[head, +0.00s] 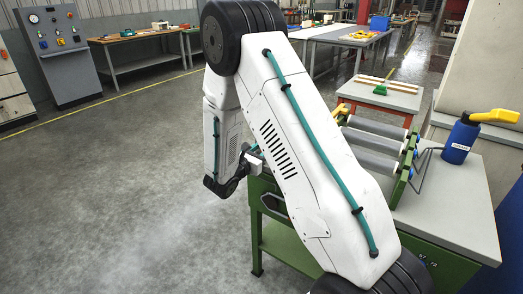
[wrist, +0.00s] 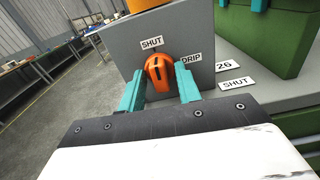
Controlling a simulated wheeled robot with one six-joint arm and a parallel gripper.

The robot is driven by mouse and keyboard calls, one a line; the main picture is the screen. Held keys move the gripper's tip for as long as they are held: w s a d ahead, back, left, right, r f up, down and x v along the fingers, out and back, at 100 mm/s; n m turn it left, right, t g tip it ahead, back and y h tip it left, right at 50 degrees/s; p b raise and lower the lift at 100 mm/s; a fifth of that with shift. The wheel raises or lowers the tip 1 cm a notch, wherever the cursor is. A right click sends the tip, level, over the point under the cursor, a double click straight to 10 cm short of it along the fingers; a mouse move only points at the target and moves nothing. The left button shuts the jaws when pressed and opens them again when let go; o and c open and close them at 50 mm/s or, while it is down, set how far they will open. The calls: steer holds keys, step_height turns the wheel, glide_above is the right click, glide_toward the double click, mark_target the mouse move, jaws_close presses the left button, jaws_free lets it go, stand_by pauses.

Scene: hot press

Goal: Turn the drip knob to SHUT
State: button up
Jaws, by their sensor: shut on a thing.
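In the wrist view the orange drip knob (wrist: 159,73) sits on the face of a grey box (wrist: 208,50). A SHUT label (wrist: 151,44) is above it and a DRIP label (wrist: 190,58) is to its right. Dark marks on the knob run roughly upright, and its upper end lies below the SHUT label. My gripper (wrist: 160,88) has its two teal fingers on either side of the knob, shut on it. In the head view my gripper (head: 236,178) shows small beside the green bench; my arm hides the knob there.
More labels, "26" (wrist: 223,74) and a second SHUT (wrist: 235,84), lie to the right by green housings (wrist: 275,40). The green bench (head: 278,238) carries rollers (head: 375,140) and a blue bottle (head: 461,140). The floor at left is open, with faint mist over it.

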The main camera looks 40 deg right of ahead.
steer(key=shift+n, duration=0.4)
steer(key=o, duration=0.6)
steer(key=v, duration=0.7)
steer(key=shift+a, duration=0.4)
steer(key=shift+s, duration=0.1)
